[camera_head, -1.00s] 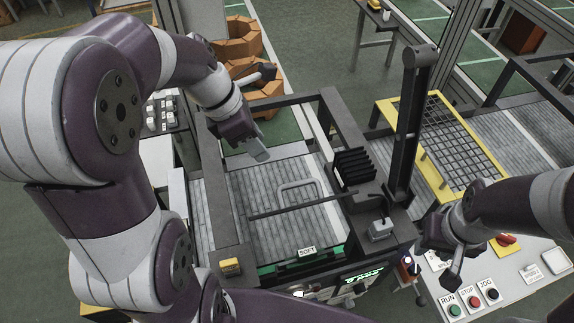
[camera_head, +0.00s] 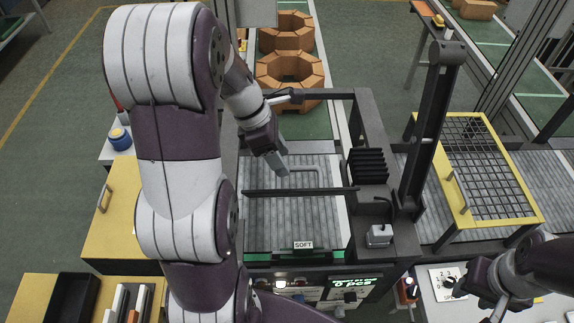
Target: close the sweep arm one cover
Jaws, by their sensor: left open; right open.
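I cannot tell for certain which part is the sweep arm one cover. A yellow-framed mesh guard (camera_head: 533,217) with a handle on its left side lies over the conveyor at the right. A grey U-shaped handle (camera_head: 306,167) shows over the slatted bed, behind a thin dark bar (camera_head: 300,191). My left gripper (camera_head: 280,163) is open and empty, just left of the U-shaped handle in the picture; contact cannot be told. My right gripper (camera_head: 477,300) is open and empty at the lower right, near the control panel, well in front of the mesh guard.
A tall dark post (camera_head: 433,130) stands between the slatted bed and the mesh guard. Brown octagonal brick stacks (camera_head: 287,72) stand behind the bed. A yellow cabinet (camera_head: 125,225) is at the left. A panel with a display (camera_head: 352,284) is in front.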

